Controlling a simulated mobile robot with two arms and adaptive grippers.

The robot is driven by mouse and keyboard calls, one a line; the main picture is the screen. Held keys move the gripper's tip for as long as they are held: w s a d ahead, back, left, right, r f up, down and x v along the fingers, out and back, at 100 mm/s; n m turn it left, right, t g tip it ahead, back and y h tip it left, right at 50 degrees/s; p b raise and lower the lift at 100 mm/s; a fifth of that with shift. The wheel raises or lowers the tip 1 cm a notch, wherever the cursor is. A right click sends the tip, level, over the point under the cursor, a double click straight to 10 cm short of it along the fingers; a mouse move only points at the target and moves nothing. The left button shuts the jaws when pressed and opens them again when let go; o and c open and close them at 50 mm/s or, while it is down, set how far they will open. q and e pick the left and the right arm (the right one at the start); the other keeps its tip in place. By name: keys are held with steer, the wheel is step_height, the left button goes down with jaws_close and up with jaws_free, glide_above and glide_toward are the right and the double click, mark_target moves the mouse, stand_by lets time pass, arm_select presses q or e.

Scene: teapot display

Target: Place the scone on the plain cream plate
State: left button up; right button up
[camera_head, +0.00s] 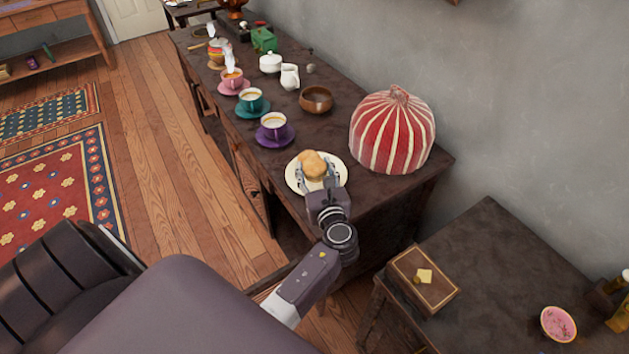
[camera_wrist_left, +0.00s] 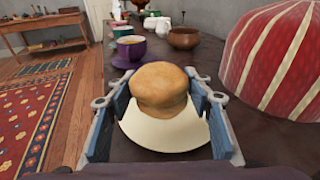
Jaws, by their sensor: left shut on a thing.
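The golden-brown scone (camera_head: 312,164) is over the plain cream plate (camera_head: 336,164) near the front end of the dark sideboard. My left gripper (camera_head: 317,175) is at the plate with a finger on each side of the scone, shut on it. In the left wrist view the scone (camera_wrist_left: 162,88) sits between the blue finger pads of the gripper (camera_wrist_left: 160,110), with the cream plate (camera_wrist_left: 165,136) below it. I cannot tell whether the scone touches the plate. My right gripper is not in view.
A red-and-cream striped tea cosy (camera_head: 392,130) stands close right of the plate. A purple cup and saucer (camera_head: 274,128) and a brown wooden bowl (camera_head: 316,99) stand behind it. Other cups line the sideboard. A side table (camera_head: 500,260) at lower right holds a wooden box (camera_head: 423,279).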

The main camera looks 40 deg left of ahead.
mark_target(314, 186)
arm_select(q)
steer(key=shift+f+b, duration=0.6)
steer(key=shift+f, duration=1.8)
steer(key=o, duration=1.2)
steer(key=shift+r, duration=0.3)
steer(key=v, duration=1.2)
steer(key=shift+f, duration=0.1)
